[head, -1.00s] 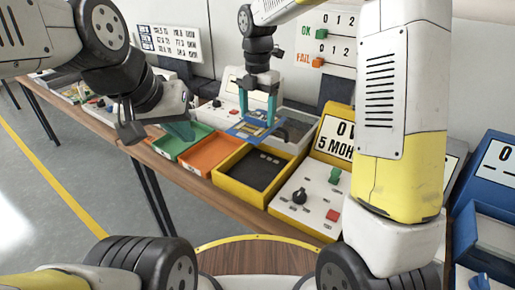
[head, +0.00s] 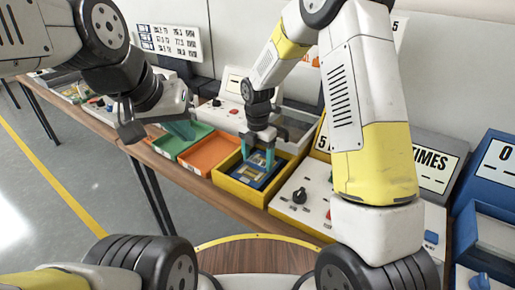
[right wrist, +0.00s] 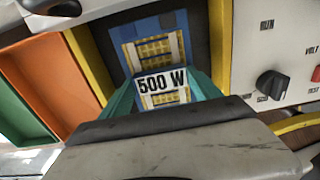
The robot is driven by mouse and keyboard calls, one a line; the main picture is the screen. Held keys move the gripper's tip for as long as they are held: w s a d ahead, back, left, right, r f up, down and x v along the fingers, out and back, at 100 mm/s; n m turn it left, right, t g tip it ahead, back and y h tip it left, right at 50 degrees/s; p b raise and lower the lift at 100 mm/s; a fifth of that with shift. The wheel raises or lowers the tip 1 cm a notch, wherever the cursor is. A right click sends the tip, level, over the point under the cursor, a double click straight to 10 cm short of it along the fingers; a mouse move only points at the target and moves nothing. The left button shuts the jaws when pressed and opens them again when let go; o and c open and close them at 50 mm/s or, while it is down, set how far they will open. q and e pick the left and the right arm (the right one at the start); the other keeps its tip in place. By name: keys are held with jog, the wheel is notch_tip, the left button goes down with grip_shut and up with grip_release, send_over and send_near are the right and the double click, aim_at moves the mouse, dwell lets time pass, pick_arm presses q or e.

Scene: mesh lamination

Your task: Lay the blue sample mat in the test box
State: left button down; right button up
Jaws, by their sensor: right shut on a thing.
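The blue sample mat (head: 247,172) has yellow grid patches, and in the right wrist view the mat (right wrist: 148,30) shows a white "500 W" label. My right gripper (head: 260,158) is shut on the mat, its teal fingers at either side of the label. The mat is within the outline of the yellow-walled box (head: 228,184) with a dark floor, whose yellow wall also shows in the right wrist view (right wrist: 92,62). I cannot tell whether the mat touches the floor. My left gripper (head: 158,128) hangs at the left by the green tray, its jaw opening unclear.
A green tray (head: 178,152) and an orange tray (head: 205,170) stand left of the yellow box. A white panel with a black knob (head: 299,195) stands right of it. A grey box (head: 290,140) is behind. Blue equipment (head: 490,200) stands at far right.

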jog(key=shift+f, duration=0.25)
jog(key=shift+f, duration=0.15)
jog(key=o, duration=1.5)
